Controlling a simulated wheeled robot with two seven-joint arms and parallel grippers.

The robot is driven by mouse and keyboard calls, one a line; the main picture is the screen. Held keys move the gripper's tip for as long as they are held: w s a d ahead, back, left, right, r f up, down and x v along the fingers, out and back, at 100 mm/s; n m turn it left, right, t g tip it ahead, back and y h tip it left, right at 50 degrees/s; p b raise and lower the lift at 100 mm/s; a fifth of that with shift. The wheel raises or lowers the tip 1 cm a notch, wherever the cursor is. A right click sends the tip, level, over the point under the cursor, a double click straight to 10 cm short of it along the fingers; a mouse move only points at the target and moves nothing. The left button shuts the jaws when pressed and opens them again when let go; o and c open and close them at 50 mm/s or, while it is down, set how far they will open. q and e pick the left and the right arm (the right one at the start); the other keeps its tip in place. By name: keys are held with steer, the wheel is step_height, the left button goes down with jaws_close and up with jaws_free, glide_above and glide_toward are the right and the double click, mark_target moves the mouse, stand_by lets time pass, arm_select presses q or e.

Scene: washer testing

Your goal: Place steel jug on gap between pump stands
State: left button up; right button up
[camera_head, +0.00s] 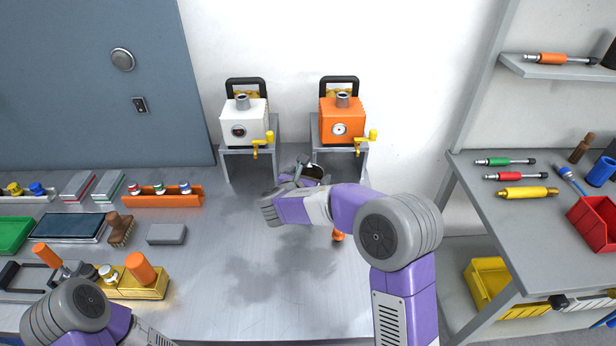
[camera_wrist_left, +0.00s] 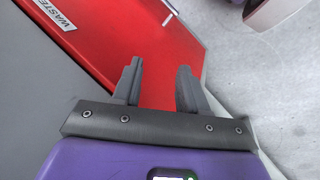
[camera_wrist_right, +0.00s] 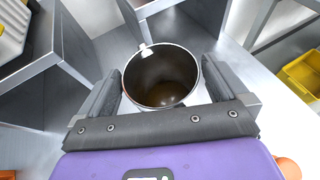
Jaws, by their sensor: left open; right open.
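The steel jug (camera_wrist_right: 162,76) stands upright between the open fingers of my right gripper (camera_wrist_right: 160,95) in the right wrist view, with its open mouth facing the camera. In the head view the jug (camera_head: 312,172) is partly hidden behind my right gripper (camera_head: 303,172), in the gap between the two grey pump stands. The left stand (camera_head: 232,152) carries a white pump (camera_head: 240,122). The right stand (camera_head: 352,150) carries an orange pump (camera_head: 342,122). My left gripper (camera_wrist_left: 158,85) is open and empty in the left wrist view, above a red surface marked WASTE.
Yellow taps (camera_head: 262,142) stick out from the pumps. An orange rack (camera_head: 162,197), a brush (camera_head: 120,229) and a grey block (camera_head: 166,234) lie on the left of the steel table (camera_head: 220,300). A side bench (camera_head: 505,215) with tools stands right. The table's middle front is clear.

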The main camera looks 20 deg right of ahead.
steer(key=p+v, duration=0.2)
steer(key=v, duration=1)
steer(key=shift+r, duration=0.2)
